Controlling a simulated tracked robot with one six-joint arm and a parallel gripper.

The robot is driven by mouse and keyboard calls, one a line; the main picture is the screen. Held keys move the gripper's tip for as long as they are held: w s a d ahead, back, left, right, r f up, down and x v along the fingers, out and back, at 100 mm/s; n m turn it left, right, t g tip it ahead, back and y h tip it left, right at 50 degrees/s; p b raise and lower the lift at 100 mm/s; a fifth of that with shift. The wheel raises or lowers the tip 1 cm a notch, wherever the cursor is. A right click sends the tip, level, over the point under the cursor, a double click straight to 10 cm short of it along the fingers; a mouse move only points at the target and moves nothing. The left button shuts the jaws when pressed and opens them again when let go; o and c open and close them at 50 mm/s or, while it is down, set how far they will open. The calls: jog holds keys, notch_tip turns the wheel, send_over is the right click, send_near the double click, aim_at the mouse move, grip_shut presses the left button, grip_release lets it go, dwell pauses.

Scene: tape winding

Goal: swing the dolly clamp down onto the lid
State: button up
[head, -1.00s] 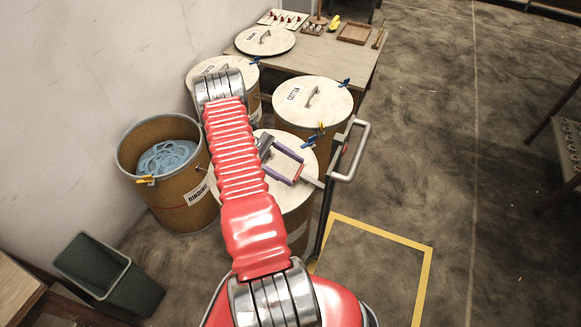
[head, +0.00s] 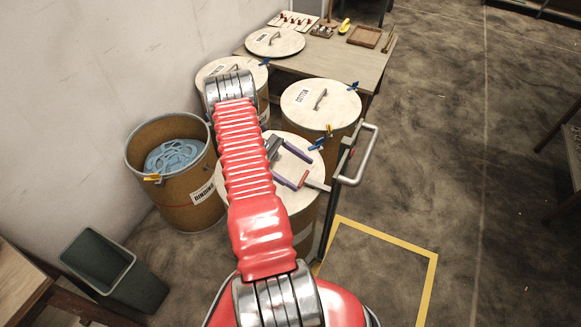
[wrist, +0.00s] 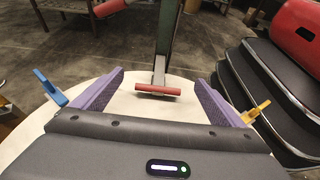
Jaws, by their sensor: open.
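The dolly clamp is a grey metal bar (head: 318,186) with a red cross grip (head: 304,179) at its end. The bar reaches from the dolly's post over the near drum's pale lid (head: 288,202) and looks about level, low over it. In the wrist view the red grip (wrist: 158,91) lies across the gap ahead of my fingers, over the lid (wrist: 185,118); I cannot tell whether it touches. My gripper (head: 304,174) is open, its purple fingers either side of the grip's line and apart from it. It also shows in the wrist view (wrist: 162,78). My arm hides the lid's left part.
A blue clip (wrist: 50,87) and a yellow clip (wrist: 256,112) stick up at the lid's rim. The dolly handle (head: 365,155) rises at right. A lidded cotton drum (head: 320,105) stands behind, an open drum of blue material (head: 172,160) at left.

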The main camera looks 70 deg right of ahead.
jog(key=v, duration=1.3)
jog(key=shift+w, duration=0.35)
jog(key=shift+r, duration=0.15)
jog(key=w+a+r+t+h, duration=0.1)
jog(key=w+a+r+t, duration=0.1)
jog(key=w+a+r, duration=0.4)
jog(key=w+a+r+t+h, duration=0.15)
jog(key=w+r, duration=0.25)
jog(key=r, duration=0.4)
jog(key=w+a+r+t+h, duration=0.1)
jog(key=w+a+r+t, duration=0.15)
jog(key=a+r, duration=0.35)
jog(key=w+a+r+t, duration=0.1)
jog(key=a+r+t, duration=0.2)
jog(key=a+r, duration=0.35)
jog(key=s+a+r+n+t, duration=0.1)
jog(key=s+a+r+t, duration=0.1)
jog(key=a, duration=0.6)
jog(key=s+a+r+t, duration=0.1)
jog(key=a+r+t, duration=0.2)
jog(key=a, duration=0.5)
jog(key=s+a+t+y, duration=0.1)
jog(key=s+a+t, duration=0.1)
jog(key=s+a, duration=0.2)
jog(key=s+a+t+y, duration=0.1)
jog(key=s+a+t, duration=0.2)
jog(key=a, duration=0.7)
jog(key=shift+s+r, duration=0.45)
jog(key=shift+s, duration=0.5)
